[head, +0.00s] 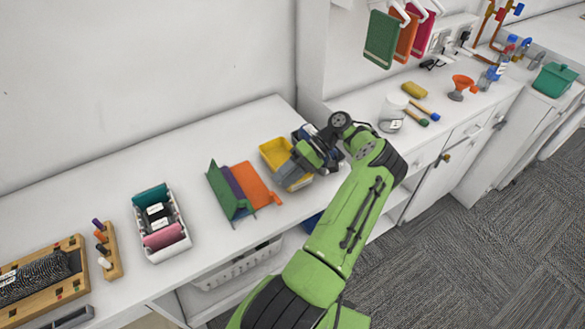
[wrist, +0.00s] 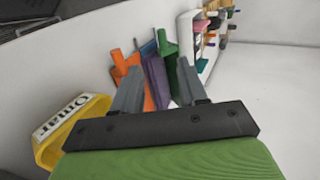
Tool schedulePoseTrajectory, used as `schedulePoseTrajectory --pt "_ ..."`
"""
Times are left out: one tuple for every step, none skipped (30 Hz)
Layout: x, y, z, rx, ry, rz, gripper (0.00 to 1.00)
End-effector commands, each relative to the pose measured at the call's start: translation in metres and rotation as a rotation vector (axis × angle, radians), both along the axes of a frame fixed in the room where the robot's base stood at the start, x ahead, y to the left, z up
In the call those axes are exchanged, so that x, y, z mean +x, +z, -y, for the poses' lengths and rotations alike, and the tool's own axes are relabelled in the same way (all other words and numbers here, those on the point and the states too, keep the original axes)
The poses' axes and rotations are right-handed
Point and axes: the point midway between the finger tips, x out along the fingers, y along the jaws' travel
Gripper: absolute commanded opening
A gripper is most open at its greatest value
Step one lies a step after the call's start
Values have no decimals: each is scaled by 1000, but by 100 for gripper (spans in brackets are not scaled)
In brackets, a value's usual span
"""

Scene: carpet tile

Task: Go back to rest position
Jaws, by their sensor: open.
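My green arm reaches over the white counter (head: 110,235) in the head view. My gripper (head: 288,172) is at the yellow bin (head: 272,148), partly covering it, so the bin's contents are hidden. The yellow bin with a white label (wrist: 48,150) is at the lower left there, beside the gripper.
A rack of green, purple and orange pieces (head: 238,190) stands left of the gripper. Further left are a white tray of rolls (head: 160,225) and a wooden peg block (head: 107,252). A white jar (head: 392,112) and an orange funnel (head: 462,87) stand right, beyond the arm.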

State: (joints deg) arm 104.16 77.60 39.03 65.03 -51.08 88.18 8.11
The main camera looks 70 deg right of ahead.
Motion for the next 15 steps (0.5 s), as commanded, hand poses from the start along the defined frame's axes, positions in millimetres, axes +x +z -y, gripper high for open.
schedulePoseTrajectory --pt "-5 6 7 0 -7 4 42" --pt "-7 8 11 -1 -4 2 42" --pt "-9 11 15 -1 -4 0 42" --pt "-11 12 17 -1 -3 0 42" --pt "-13 14 19 -1 -2 0 42" --pt "-14 15 20 1 -1 0 42" --pt "-15 15 21 2 -2 0 42" --pt "-15 16 22 2 -1 -1 42" --pt "-16 16 22 3 0 -1 42" --pt "-16 16 22 3 1 -1 42" --pt "-16 16 22 2 1 -2 42" --pt "-16 16 22 2 1 -2 42" --pt "-16 15 22 2 1 -2 42" --pt "-16 15 21 2 1 -2 42" --pt "-16 15 22 2 1 -2 42"
